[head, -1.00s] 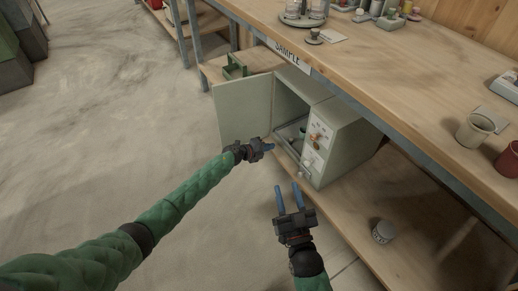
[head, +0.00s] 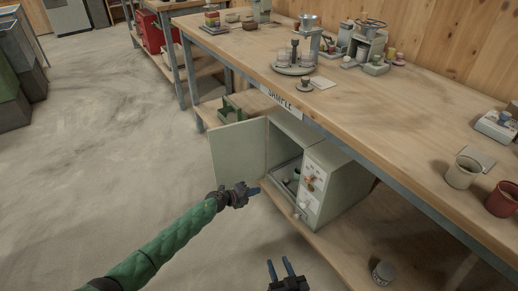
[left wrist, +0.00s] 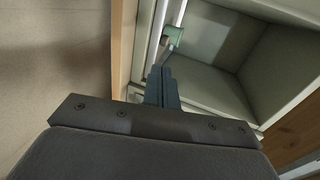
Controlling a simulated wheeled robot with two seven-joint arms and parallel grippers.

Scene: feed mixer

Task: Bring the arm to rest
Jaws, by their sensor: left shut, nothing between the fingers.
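My left gripper (head: 254,190) is shut and empty, in front of the open grey-green cabinet (head: 335,190) on the lower shelf. In the left wrist view its shut fingers (left wrist: 161,88) point toward the cabinet's opening, close to its front edge. My right gripper (head: 280,268) is open and empty at the bottom of the head view, in front of the lower shelf and apart from the cabinet.
The cabinet door (head: 238,155) stands open to the left. The workbench (head: 400,110) runs above, holding cups and jars. A small jar (head: 383,272) stands on the lower shelf (head: 335,252). A green crate (head: 232,108) is behind the door.

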